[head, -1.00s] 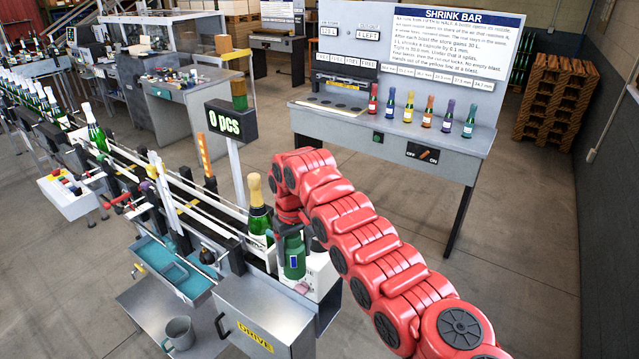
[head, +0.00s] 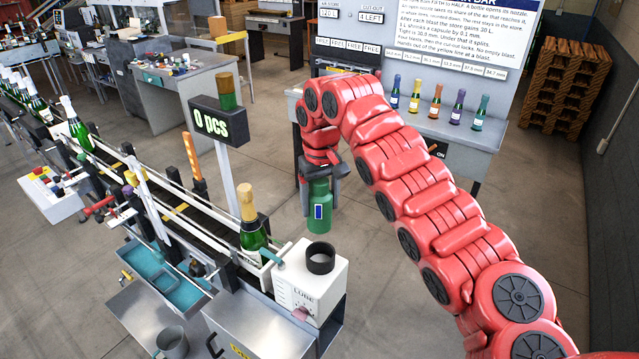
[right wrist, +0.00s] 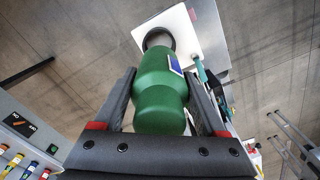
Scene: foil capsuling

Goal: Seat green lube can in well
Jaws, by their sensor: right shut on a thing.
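The green lube can (head: 320,207) has a blue label patch and hangs upright in my right gripper (head: 320,180). The jaws are closed around its upper part. In the right wrist view the can (right wrist: 161,95) sits between the two dark fingers (right wrist: 160,110). The well is a black ring (head: 321,257) on top of the white LUBE box (head: 308,285). The can is apart from the ring and beyond it in the head view. In the right wrist view the can's far end partly overlaps the ring (right wrist: 160,38). My left gripper is not in view.
A gold-topped bottle (head: 252,225) stands on the conveyor just left of the LUBE box. The counter sign (head: 222,122) rises behind the conveyor. The shrink bar bench (head: 450,135), with coloured bottles, is behind my right arm. Open floor lies right of the box.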

